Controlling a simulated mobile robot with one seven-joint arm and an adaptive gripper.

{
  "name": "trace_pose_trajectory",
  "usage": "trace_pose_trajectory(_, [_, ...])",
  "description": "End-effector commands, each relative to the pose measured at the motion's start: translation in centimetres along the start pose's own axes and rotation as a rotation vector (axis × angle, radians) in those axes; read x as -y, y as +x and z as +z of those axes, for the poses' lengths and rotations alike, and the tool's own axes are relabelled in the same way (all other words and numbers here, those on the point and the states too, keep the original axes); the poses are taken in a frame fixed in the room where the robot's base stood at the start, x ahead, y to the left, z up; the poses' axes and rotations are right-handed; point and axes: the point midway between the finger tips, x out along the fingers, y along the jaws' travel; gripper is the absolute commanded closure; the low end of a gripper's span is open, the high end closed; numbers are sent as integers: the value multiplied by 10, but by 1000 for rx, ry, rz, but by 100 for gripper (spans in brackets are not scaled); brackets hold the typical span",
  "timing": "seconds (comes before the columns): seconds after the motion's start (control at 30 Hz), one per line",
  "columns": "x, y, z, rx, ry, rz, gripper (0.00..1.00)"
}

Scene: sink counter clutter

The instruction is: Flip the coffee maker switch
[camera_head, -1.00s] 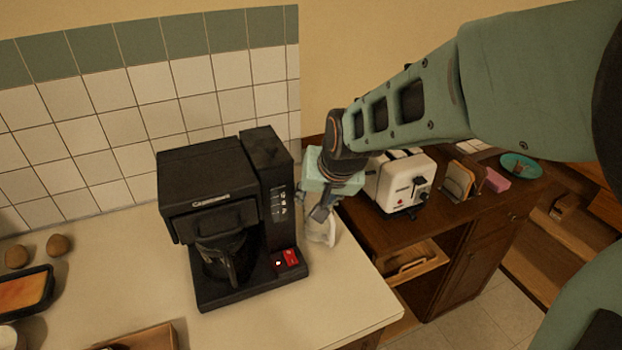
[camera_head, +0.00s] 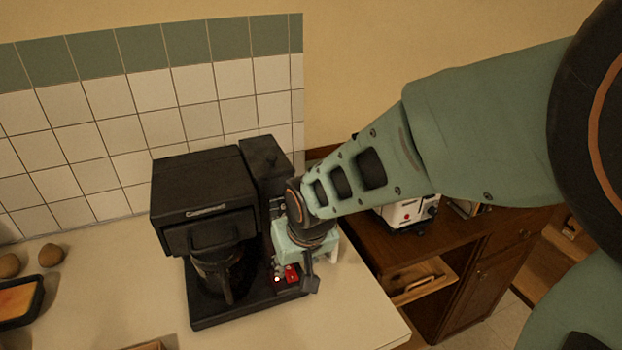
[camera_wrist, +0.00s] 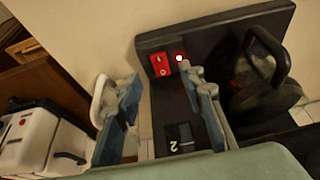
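The black coffee maker (camera_head: 205,190) stands upright on the counter, with its dark carafe (camera_head: 218,278) in place. Its red switch (camera_head: 292,273) is on the base at the front right, beside a small lit spot (camera_head: 277,279). The wrist view also shows the red switch (camera_wrist: 160,64) and the carafe (camera_wrist: 262,90). My gripper (camera_head: 297,284) is at the coffee maker's right front, by the switch. In the wrist view my gripper (camera_wrist: 158,77) is open and empty, its fingers on either side of the switch area. I cannot tell whether a finger touches the base.
A white toaster (camera_head: 408,213) stands on the brown cabinet to the right, partly hidden by my arm. A white object (camera_wrist: 99,100) lies beside the coffee maker. A dark tray (camera_head: 22,303) and brown round items (camera_head: 51,255) are at left. The front right counter is clear.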

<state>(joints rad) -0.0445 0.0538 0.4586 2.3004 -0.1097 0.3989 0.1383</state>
Motion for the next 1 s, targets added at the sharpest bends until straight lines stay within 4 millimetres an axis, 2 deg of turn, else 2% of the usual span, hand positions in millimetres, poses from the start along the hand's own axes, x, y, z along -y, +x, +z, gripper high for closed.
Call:
trace_pose_trajectory(0.03, [0,12,2,1,0,-1,64])
trace_pose_trajectory(0.1, [0,21,3,2,-1,-1,64])
trace_pose_trajectory(0.4, [0,49,2,4,0,-1,64])
trace_pose_trajectory(0.9, [0,54,1,3,2,0,64])
trace_pose_trajectory(1.0, [-1,54,1,4,2,0,75])
